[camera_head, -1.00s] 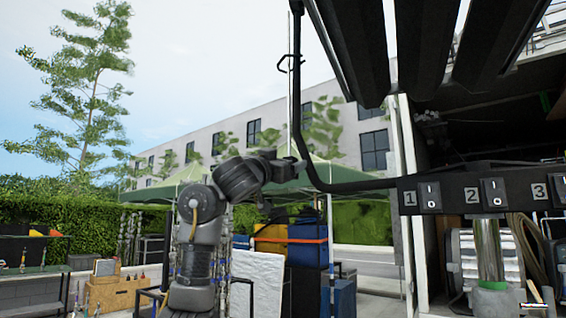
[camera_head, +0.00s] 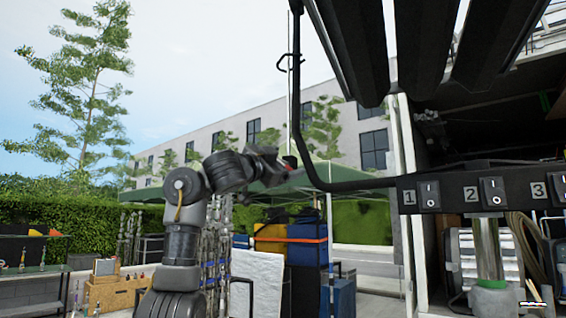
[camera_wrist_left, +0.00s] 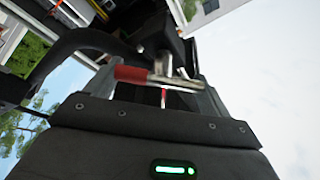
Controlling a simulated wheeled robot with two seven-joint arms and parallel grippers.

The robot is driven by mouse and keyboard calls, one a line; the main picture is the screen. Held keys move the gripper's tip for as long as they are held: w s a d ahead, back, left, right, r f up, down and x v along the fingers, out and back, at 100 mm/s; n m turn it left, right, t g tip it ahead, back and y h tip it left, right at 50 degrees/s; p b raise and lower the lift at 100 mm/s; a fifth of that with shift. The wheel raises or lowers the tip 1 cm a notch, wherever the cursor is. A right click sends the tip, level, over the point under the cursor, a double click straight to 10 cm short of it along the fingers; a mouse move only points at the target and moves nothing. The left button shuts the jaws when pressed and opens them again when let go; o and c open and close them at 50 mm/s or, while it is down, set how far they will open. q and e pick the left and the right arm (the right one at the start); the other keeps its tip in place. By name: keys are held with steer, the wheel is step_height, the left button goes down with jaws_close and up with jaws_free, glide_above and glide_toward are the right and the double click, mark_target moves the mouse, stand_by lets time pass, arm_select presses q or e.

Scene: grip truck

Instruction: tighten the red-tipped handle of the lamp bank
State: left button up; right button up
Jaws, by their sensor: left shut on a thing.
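The lamp bank shows in the head view as a black switch panel (camera_head: 450,194) numbered 1 to 3, a bent black tube (camera_head: 298,110) and dark lamp housings above. My left gripper (camera_head: 284,167) is by the lower bend of that tube. In the left wrist view the red-tipped handle (camera_wrist_left: 133,73) lies across the left gripper (camera_wrist_left: 165,92), its red end to the left and its metal bar running right between the fingers. The gripper is shut on the handle. In the head view the handle is tiny, with only a reddish spot showing. My right gripper is not in view.
The black tube passes close to the left gripper. A white post (camera_head: 407,190) and the truck's open bay stand to the right. Blue and yellow cases (camera_head: 306,241), a white board (camera_head: 257,282) and a wooden box (camera_head: 112,293) stand lower down.

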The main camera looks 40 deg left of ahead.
arm_select(q)
steer(key=m+g+h, duration=0.1)
steer(key=m, duration=0.3)
steer(key=shift+m, duration=0.3)
steer(key=shift+d+f+m+g+h, duration=0.1)
steer(key=shift+m+g+h, duration=0.3)
steer(key=shift+m, duration=0.75)
steer(key=shift+f+m+g+h, duration=0.1)
steer(key=shift+m+g+h, duration=0.1)
steer(key=shift+m+g, duration=0.7)
steer(key=shift+m, duration=0.45)
steer(key=o, duration=0.9)
steer(key=s+a+b, duration=0.1)
steer(key=s+b, duration=0.6)
steer(key=s, duration=0.3)
steer(key=shift+s+a+f, duration=0.15)
steer(key=shift+s+f, duration=0.05)
steer(key=shift+s, duration=0.15)
steer(key=shift+w, duration=0.1)
